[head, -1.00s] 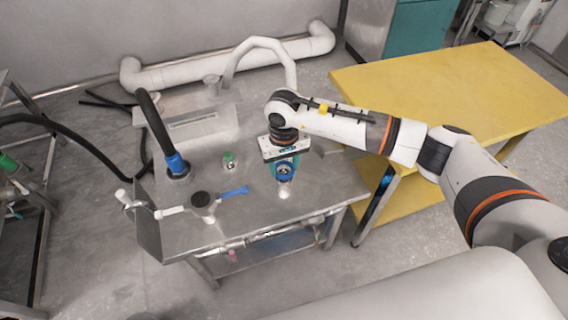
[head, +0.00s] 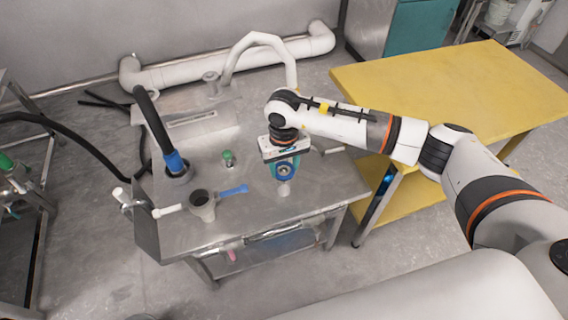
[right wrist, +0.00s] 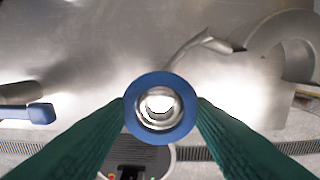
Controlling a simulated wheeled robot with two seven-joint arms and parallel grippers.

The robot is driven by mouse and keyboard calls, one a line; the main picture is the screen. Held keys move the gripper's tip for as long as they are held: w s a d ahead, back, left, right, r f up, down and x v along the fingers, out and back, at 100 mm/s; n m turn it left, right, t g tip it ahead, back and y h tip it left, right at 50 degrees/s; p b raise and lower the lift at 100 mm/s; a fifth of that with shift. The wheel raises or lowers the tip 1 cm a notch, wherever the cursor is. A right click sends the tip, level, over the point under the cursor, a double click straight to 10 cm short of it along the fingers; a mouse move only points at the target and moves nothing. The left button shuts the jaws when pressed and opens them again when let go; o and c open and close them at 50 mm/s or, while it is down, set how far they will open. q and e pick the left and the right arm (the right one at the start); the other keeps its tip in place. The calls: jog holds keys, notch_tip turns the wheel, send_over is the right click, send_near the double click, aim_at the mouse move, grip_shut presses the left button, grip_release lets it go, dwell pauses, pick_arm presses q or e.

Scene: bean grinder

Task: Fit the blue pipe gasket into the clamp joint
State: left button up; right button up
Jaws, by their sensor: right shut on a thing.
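My right gripper (head: 283,166) has teal fingers and is shut on the blue gasket (head: 284,173), a ring, above the front right part of the metal table. In the right wrist view the gasket (right wrist: 130,117) sits between the tips of both fingers, and a shiny round metallic shape shows through its hole. A grey cup-like fitting (head: 203,208) with a dark round opening, a white handle and a blue handle (head: 234,190) stands to the left, apart from the gasket. It may be the clamp joint; I cannot tell for sure. My left gripper is not in view.
The metal table (head: 320,185) also carries a small green-topped part (head: 228,158) and a black hose with a blue collar (head: 174,162). A white curved pipe (head: 262,40) rises behind. A yellow table (head: 440,90) stands to the right.

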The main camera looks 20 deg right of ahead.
pick_arm(q)
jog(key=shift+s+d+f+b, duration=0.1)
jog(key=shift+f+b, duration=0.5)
jog(key=shift+b, duration=0.25)
pick_arm(e)
jog(key=shift+s+d+f, duration=0.1)
jog(key=shift+d+f, duration=0.15)
jog(key=shift+f, duration=0.7)
jog(key=shift+r, duration=0.15)
jog(key=shift+r, duration=0.6)
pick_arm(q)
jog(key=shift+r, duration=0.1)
